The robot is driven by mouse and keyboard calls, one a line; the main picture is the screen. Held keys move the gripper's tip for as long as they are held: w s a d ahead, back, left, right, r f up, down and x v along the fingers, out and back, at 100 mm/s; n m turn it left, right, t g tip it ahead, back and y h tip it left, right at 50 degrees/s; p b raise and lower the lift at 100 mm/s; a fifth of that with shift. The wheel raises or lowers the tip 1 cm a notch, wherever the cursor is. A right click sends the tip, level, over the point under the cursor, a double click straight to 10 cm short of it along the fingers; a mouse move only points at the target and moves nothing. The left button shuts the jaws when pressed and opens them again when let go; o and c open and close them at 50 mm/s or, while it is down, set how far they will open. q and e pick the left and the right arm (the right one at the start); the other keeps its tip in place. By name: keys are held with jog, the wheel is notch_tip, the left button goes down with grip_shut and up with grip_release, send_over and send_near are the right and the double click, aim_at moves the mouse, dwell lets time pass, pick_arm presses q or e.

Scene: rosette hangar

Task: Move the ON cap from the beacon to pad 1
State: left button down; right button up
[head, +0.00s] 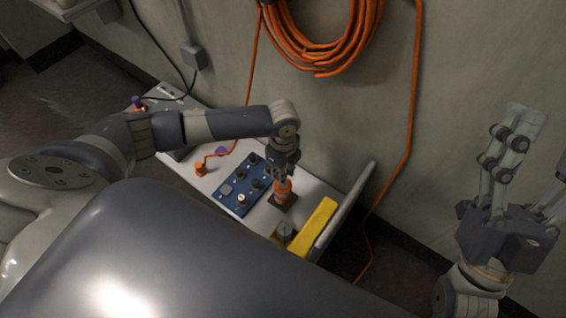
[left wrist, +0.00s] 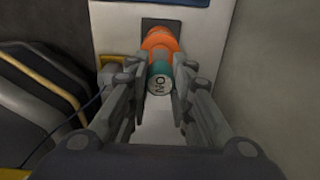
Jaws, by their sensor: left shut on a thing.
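The beacon (head: 284,189) is an orange cylinder on a dark square base (head: 283,201) at the right part of the light bench. In the left wrist view the orange beacon (left wrist: 160,42) shows at the top centre. The ON cap (left wrist: 159,83) is teal with a pale lettered end face, in line with the beacon. My left gripper (head: 283,175) is above the beacon in the head view and shut on the cap; its fingers (left wrist: 160,96) flank the cap. Whether cap and beacon still touch is unclear. My right gripper (head: 540,145) is open and empty, away from the bench. I cannot make out pad 1.
A blue panel (head: 235,200) with several dark knobs lies left of the beacon. A yellow block (head: 319,224) stands to its right, near a raised grey edge (head: 345,208). An orange plug (head: 201,168) with a cable lies further left. A coiled orange hose (head: 330,55) hangs on the wall.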

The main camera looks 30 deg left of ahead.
pick_arm(q)
jog(key=shift+r+p, duration=0.35)
jog(key=shift+p, duration=0.05)
jog(key=shift+r+p, duration=0.25)
jog(key=shift+p, duration=0.1)
pick_arm(e)
jog(key=w+f+g+h, duration=0.1)
jog(key=w+f+g, duration=0.3)
jog(key=w, duration=0.1)
jog(key=shift+w+a+f+h, duration=0.2)
jog(key=shift+a+f+h, duration=0.1)
jog(key=shift+a+f, duration=0.1)
dwell(0.3)
pick_arm(q)
jog(key=s+a+f+n, duration=0.3)
jog(key=a+f, duration=0.2)
jog(key=a, duration=0.4)
jog(key=s+a+f+n, duration=0.3)
jog(key=s+a+f, duration=0.1)
jog(key=a, duration=0.6)
jog(key=shift+f, duration=2.95)
pick_arm(e)
jog(key=shift+w+f, duration=0.1)
jog(key=shift+f, duration=0.05)
